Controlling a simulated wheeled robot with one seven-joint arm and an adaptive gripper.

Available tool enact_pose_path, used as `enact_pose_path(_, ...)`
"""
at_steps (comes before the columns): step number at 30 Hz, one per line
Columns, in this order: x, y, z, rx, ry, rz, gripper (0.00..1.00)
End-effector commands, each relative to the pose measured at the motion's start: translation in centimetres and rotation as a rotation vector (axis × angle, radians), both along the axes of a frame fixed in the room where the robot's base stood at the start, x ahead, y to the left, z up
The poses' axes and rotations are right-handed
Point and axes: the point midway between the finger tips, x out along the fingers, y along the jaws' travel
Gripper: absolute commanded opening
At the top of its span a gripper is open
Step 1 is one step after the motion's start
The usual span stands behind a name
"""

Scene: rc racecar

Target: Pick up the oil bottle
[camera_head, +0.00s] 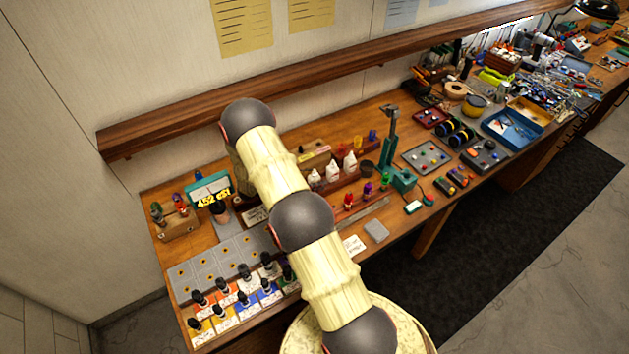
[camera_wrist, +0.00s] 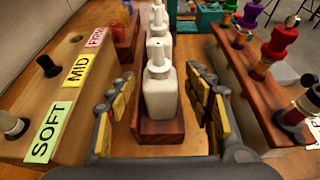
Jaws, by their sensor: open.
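White oil bottles with narrow tops stand in a row on a reddish wooden stand (camera_wrist: 160,144). The nearest oil bottle (camera_wrist: 160,92) is upright, with the others lined up behind it in the wrist view. In the head view, three white bottles (camera_head: 333,172) show just right of my arm. My gripper (camera_wrist: 161,78) is open, with one padded finger on each side of the nearest bottle. Gaps show between both fingers and the bottle. My gripper is hidden behind my arm in the head view.
Left in the wrist view is a wooden block with SOFT (camera_wrist: 47,131), MID and FIRM labels. A green stand (camera_head: 400,179) and trays lie farther right on the bench (camera_head: 375,120).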

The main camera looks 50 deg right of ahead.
Motion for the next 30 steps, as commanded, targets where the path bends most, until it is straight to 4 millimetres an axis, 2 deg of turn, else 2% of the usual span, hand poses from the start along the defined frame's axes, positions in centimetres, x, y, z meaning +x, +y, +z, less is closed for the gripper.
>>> enact_pose_path(8,-0.15,-0.44,-0.26,0.0,0.0,0.0,0.51)
enact_pose_path(30,-0.14,-0.42,-0.23,0.0,0.0,0.0,0.09)
